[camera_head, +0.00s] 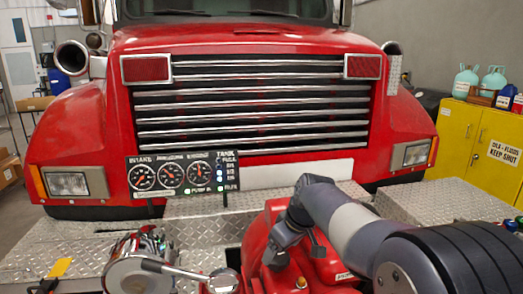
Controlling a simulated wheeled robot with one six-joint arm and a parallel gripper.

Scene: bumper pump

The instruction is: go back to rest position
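My arm comes in from the lower right and bends near the middle of the view. My gripper (281,255) hangs from the bend, pointing down in front of the red pump housing (324,268). The gripper is dark and small here, and its fingers cannot be told apart clearly. I see nothing held in it. Whether it touches the red housing cannot be told.
A chrome fitting with a lever (139,262) stands at lower left, near a yellow tag (60,267). A gauge panel (183,174) stands before the red truck's grille (255,100). A yellow cabinet (480,145) stands far right.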

